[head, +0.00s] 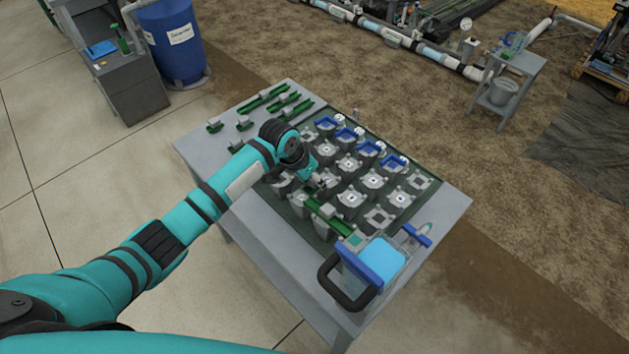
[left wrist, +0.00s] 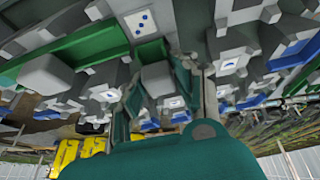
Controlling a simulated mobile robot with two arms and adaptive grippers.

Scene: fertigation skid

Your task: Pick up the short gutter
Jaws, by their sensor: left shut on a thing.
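My left gripper (head: 322,184) is over the grid of grey fittings on the table. In the left wrist view its fingers (left wrist: 160,92) are shut on a short green gutter (left wrist: 151,50) with a grey block on it. In the head view the held piece is mostly hidden by the gripper. Several other green gutters with grey blocks lie at the table's far left, among them a long one (head: 264,103) and short ones (head: 215,125). Another green gutter (head: 328,215) lies on the grid's near side; a longer green one (left wrist: 75,52) shows in the left wrist view. My right gripper is not in view.
The grey table (head: 193,148) bears a dark board with several grey square fittings (head: 351,199), some with blue tops. A case with a light-blue panel (head: 380,258) and black handle stands at its near right corner. A blue barrel (head: 172,42) stands behind left.

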